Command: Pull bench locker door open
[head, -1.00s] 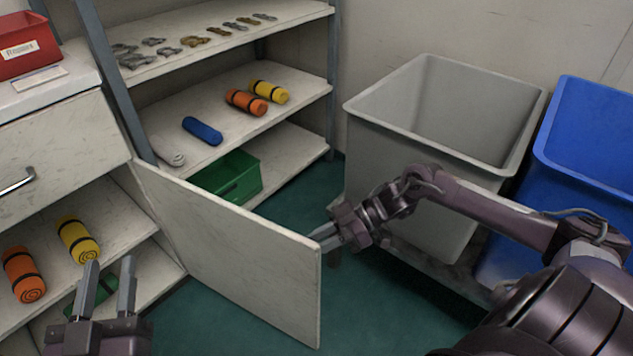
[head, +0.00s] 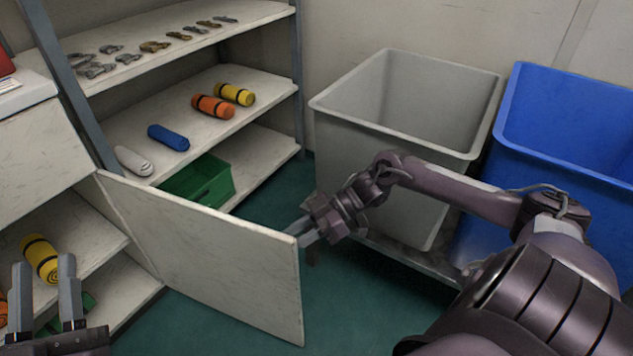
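The bench locker door (head: 205,255) is a pale speckled panel. It stands swung out from the bench, hinged at its left edge, with the locker's shelves (head: 85,228) exposed on the left. My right gripper (head: 303,235) is at the door's free edge, upper right corner. Its fingertips reach to or behind that edge, so I cannot tell whether they are shut on anything. The door's far face, and any handle on it, is hidden. My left gripper (head: 45,290) is at the lower left, fingers apart and empty, in front of the open locker.
A yellow roll (head: 40,258) lies on the locker shelf. Behind the door, a shelf rack (head: 255,87) holds rolls, small metal parts and a green crate (head: 196,180). A grey bin (head: 380,150) and a blue bin (head: 570,125) stand right, behind my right arm. Green floor is clear around the door.

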